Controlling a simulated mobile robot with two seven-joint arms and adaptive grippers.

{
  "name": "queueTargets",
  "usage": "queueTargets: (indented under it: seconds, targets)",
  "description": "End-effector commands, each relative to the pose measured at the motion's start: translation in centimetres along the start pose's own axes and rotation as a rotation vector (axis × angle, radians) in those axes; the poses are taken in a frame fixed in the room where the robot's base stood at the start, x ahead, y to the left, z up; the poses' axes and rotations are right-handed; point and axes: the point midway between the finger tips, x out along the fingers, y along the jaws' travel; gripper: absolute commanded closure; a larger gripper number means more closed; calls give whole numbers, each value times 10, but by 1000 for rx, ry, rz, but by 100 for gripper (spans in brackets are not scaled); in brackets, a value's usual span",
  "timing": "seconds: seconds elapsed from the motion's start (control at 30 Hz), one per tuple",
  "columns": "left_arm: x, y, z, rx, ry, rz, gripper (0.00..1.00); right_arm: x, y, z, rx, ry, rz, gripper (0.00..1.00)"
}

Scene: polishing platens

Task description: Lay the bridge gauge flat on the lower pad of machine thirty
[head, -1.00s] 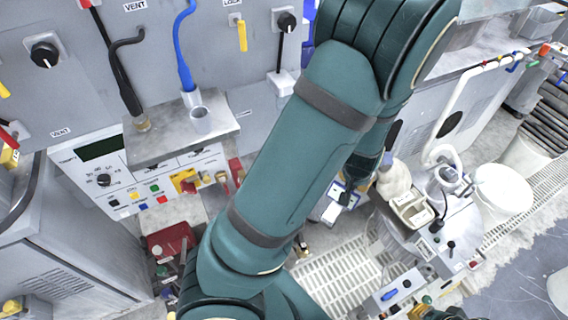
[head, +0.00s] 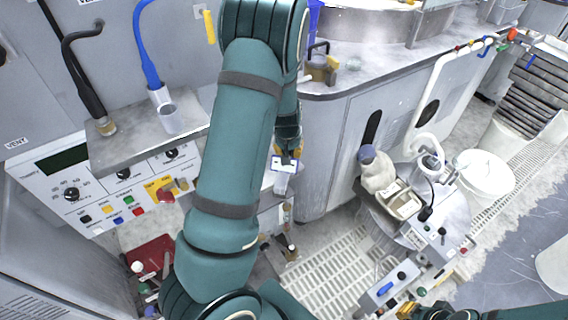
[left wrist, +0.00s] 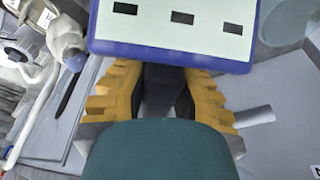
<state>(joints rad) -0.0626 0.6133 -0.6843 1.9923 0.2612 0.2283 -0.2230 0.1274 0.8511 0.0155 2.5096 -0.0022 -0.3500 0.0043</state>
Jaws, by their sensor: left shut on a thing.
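My left gripper (head: 289,150) shows small beyond my large teal arm in the head view. It is shut on a flat white-faced piece with a blue edge (head: 284,165), which looks like the bridge gauge. In the left wrist view this piece (left wrist: 180,32) spans the top between and beyond the yellow fingers, with dark rectangles on its face. My right gripper (head: 408,309) is at the bottom edge, partly cut off, its opening unclear. A machine with a round metal top (head: 375,25) stands at the top; I can read no number thirty and cannot make out the lower pad.
A control panel (head: 105,190) and a grey shelf with a cup (head: 140,140) are at left. A white bottle (head: 376,172) and trays (head: 400,203) stand on a round stand at right. A white bucket (head: 484,178) is beyond. Grating (head: 340,265) covers the floor.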

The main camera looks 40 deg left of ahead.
Motion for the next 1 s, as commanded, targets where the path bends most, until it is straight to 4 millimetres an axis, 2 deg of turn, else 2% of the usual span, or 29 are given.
queueTargets:
  seconds: [0.03, 0.27, 0.5, 1.0]
  targets:
    - [7, -1, 1, -2, 3, -1, 100, 3, 1, 0, 0, 1, 0, 100]
    - [20, 0, 4, -1, 2, 0, 100, 7, 3, -1, 0, 4, 0, 100]
    - [48, 0, 12, -2, 3, 0, 100, 17, 6, -2, -1, 9, 1, 100]
    - [54, 0, 13, -1, 4, 0, 100, 22, 8, -3, -1, 11, 1, 100]
